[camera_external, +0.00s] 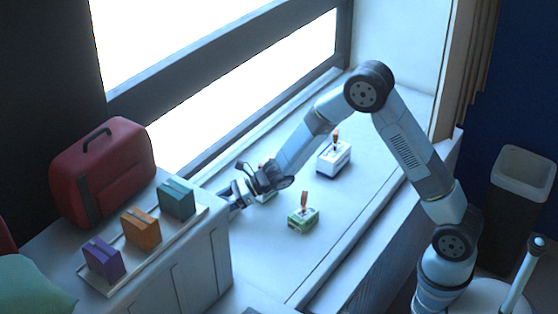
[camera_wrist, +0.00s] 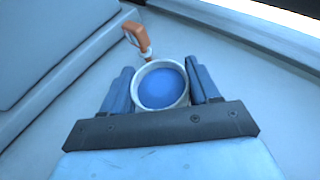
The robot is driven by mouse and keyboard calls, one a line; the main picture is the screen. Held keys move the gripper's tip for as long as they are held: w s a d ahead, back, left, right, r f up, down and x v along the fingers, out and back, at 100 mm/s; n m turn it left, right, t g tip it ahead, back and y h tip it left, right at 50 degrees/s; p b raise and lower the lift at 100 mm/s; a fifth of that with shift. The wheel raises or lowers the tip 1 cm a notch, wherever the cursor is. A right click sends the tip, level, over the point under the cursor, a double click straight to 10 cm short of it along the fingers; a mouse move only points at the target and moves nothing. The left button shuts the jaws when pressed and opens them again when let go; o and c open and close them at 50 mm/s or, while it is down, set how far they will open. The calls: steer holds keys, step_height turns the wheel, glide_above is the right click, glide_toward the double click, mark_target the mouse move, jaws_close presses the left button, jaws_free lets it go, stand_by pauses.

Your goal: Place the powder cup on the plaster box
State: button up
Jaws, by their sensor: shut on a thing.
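A round pale cup (camera_wrist: 161,86) filled with blue powder sits between the two fingers of my gripper (camera_wrist: 162,88) in the wrist view. The fingers are shut on it from both sides. An orange-handled piece (camera_wrist: 137,36) sticks out at the cup's far rim; I cannot tell if it is part of the cup. In the external view my gripper (camera_external: 236,196) is low at the left end of the window ledge, beside the cabinet, and the cup cannot be made out. Purple (camera_external: 103,258), orange (camera_external: 141,229) and teal (camera_external: 176,199) boxes stand on the cabinet; which is the plaster box is unclear.
The small boxes stand on a pale tray (camera_external: 98,291). A red case (camera_external: 103,172) is behind them. On the ledge (camera_external: 345,205) are a green-and-white box (camera_external: 303,220) and a white-and-dark box (camera_external: 334,160), each with an orange-red upright piece. The window is behind the ledge.

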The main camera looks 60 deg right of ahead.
steer(key=o, duration=1)
steer(key=shift+o, duration=0.2)
steer(key=v, duration=1.2)
steer(key=s+r+n+g+h, duration=0.1)
steer(key=s+r+n+g, duration=0.1)
steer(key=s+r+n, duration=0.65)
steer(key=s+r+n+g, duration=0.3)
steer(key=s+r+n, duration=0.3)
steer(key=s, duration=0.5)
steer(key=s+d+r+n+t+h, duration=0.1)
steer(key=s+d+n+h, duration=0.3)
steer(key=s, duration=0.6)
steer(key=s+d+r+n+t+h, duration=0.1)
steer(key=s+d+r+n+h, duration=0.3)
steer(key=s+d+n, duration=0.4)
steer(key=s+d+h, duration=0.1)
steer(key=s+d, duration=0.1)
steer(key=shift+d+r, duration=0.2)
steer(key=shift+d, duration=0.1)
